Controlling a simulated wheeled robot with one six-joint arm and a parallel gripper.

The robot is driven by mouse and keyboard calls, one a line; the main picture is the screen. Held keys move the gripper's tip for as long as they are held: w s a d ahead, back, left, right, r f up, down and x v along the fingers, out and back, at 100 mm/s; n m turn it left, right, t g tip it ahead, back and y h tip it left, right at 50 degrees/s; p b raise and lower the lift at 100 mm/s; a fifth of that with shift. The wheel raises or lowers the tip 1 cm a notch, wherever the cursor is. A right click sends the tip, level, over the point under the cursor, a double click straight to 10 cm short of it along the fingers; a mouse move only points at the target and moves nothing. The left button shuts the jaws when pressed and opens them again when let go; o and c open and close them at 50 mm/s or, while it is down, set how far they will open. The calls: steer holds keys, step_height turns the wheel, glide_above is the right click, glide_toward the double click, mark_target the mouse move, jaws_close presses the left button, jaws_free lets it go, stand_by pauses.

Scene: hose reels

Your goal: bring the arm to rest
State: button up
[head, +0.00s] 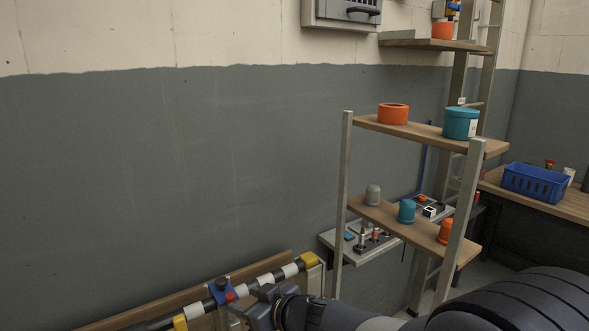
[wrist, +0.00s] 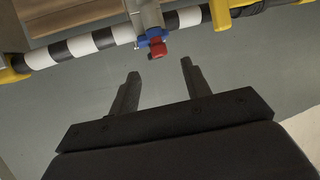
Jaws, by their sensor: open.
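My arm reaches in from the lower right of the head view, with my gripper at the lower middle, partly cut off by the frame edge. In the wrist view my gripper (wrist: 158,88) has its two dark fingers apart with nothing between them. Just beyond the fingertips is a small blue and red fitting (wrist: 154,42) on a black-and-white striped bar (wrist: 95,42). The fingers look apart from the fitting. In the head view the fitting (head: 222,290) shows left of my gripper.
A blue basket (head: 535,183) sits on a bench at the far right. The grey wall on the left is clear.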

steer(key=x, duration=0.5)
steer(key=shift+f+b, duration=0.1)
steer(key=shift+b, duration=0.3)
step_height(320, 180, up, 4)
steer(key=p, duration=0.3)
glide_above(232, 297)
steer(key=d, duration=0.1)
steer(key=shift+s+r, duration=0.25)
steer(key=shift+s, duration=0.2)
steer(key=shift+d+r, duration=0.15)
steer(key=shift+r, duration=0.05)
